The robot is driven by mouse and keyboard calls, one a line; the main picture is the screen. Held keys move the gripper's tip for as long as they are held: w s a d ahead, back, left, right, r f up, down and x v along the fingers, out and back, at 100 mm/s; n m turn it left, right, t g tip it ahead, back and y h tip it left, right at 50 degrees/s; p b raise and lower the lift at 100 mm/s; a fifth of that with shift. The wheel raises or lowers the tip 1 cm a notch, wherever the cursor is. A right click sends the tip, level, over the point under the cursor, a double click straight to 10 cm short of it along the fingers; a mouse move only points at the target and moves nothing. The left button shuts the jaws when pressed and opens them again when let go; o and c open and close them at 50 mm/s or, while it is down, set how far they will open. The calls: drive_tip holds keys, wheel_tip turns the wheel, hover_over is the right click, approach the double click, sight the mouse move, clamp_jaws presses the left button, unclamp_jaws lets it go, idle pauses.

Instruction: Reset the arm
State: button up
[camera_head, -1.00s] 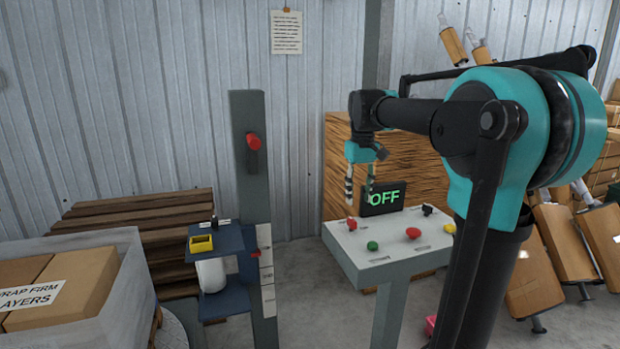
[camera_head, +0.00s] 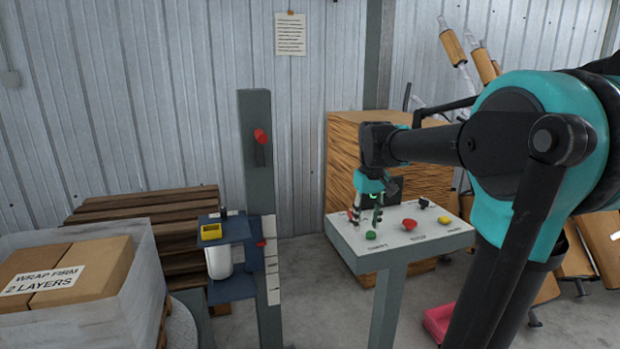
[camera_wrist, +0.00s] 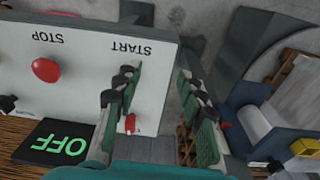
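My gripper (camera_head: 366,218) hangs low over the left part of the grey control panel (camera_head: 350,240). In the wrist view my gripper (camera_wrist: 158,80) has its two fingers apart with nothing between them. A green button (camera_head: 371,235) is close by the fingers in the head view. A red mushroom button (camera_head: 409,224) sits mid-panel, and it shows beside the STOP label in the wrist view (camera_wrist: 45,70). The START label (camera_wrist: 132,48) lies near the left finger. The display (camera_wrist: 62,146) reads OFF. Whether a finger touches the panel I cannot tell.
A grey post (camera_head: 257,180) with a red lever and a blue shelf (camera_head: 232,292) stands left of the panel. A wooden crate (camera_head: 340,150) stands behind the panel. Floor is clear between post and panel.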

drive_tip(key=s+d+f+m+t, duration=0.3)
drive_tip(key=s+f, duration=1.5)
drive_tip(key=f, duration=0.3)
drive_tip(key=shift+s, duration=0.35)
